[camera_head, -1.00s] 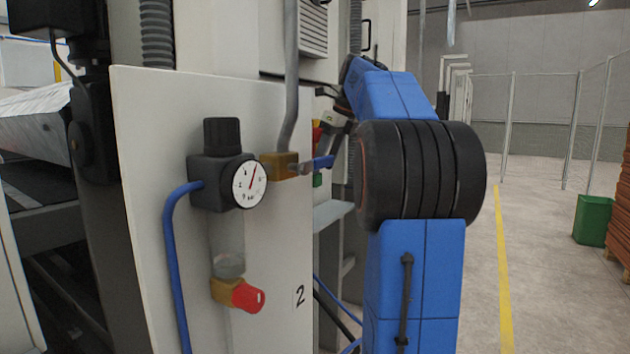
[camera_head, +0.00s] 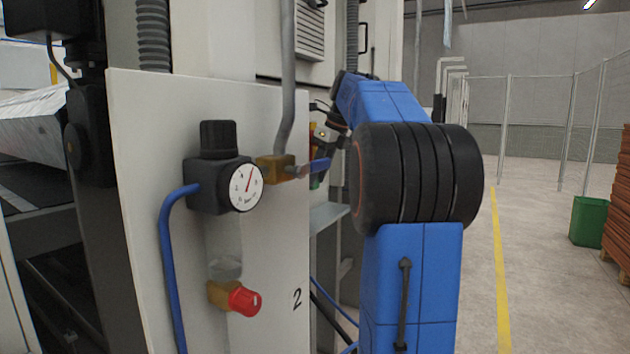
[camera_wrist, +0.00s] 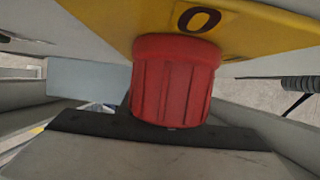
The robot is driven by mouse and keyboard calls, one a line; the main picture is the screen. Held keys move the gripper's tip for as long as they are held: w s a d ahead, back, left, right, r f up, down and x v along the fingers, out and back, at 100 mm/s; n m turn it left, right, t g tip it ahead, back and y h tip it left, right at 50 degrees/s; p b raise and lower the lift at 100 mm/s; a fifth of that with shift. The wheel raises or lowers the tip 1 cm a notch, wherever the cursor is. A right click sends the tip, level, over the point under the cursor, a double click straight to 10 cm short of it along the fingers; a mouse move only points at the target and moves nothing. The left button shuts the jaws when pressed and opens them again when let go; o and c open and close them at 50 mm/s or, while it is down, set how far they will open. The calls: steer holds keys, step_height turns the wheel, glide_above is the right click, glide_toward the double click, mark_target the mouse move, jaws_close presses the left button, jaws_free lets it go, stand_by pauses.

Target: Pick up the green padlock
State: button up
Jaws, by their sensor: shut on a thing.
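In the wrist view, a red ribbed knob (camera_wrist: 172,85) under a yellow plate (camera_wrist: 250,32) marked 0 fills the middle, close to the dark gripper part (camera_wrist: 85,122). The padlock cannot be made out there.
A green bin (camera_head: 589,221) stands far right.

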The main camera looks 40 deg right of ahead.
steer(key=shift+r, duration=0.1)
steer(key=s+d, duration=0.3)
steer(key=s, duration=0.5)
steer(key=s+d+r, duration=0.1)
steer(key=s+d, duration=0.2)
steer(key=s, duration=0.6)
steer(key=shift+r, duration=0.15)
